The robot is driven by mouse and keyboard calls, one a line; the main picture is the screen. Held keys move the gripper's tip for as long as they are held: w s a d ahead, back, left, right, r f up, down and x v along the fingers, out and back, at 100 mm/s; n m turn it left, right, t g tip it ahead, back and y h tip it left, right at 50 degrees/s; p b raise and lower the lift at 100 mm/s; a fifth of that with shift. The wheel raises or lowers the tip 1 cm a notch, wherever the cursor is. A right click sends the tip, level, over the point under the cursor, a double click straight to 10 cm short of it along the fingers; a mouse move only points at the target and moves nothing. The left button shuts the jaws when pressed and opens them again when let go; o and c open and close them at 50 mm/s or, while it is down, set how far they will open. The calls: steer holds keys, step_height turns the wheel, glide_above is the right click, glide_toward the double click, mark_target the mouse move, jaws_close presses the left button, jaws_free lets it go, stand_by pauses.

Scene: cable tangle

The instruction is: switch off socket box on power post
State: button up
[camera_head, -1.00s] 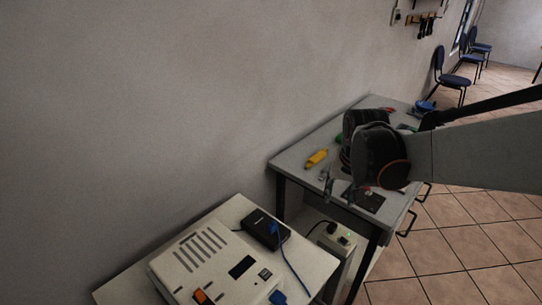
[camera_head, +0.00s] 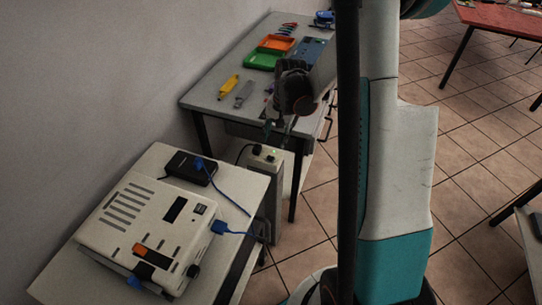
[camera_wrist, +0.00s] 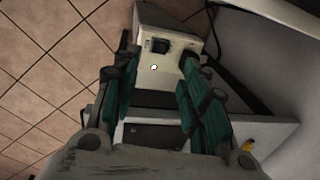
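The power post (camera_head: 268,200) is a pale grey column between the two tables. The cream socket box (camera_head: 266,157) sits on its top, with dark openings and a small green light. In the wrist view the socket box (camera_wrist: 174,58) lies ahead between my fingers, with a dark square switch or socket (camera_wrist: 160,46), a bright white dot and a plug with a dark cable at its right. My gripper (camera_head: 278,132) points down just above the box; in the wrist view my gripper (camera_wrist: 157,75) has its teal fingers apart with nothing held. Contact with the box cannot be told.
A white device (camera_head: 150,225) with an orange switch (camera_head: 152,250) and a black adapter (camera_head: 190,167) with blue cables stand on the near table. The grey workbench (camera_head: 205,95) behind bears trays and tools close to my arm.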

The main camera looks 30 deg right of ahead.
mark_target(270, 158)
steer(key=f+b, duration=0.1)
steer(key=f, duration=0.2)
steer(key=w+f+b, duration=0.1)
steer(key=f, duration=0.2)
steer(key=a+f+b, duration=0.1)
steer(key=f, duration=0.3)
steer(key=shift+w, duration=0.15)
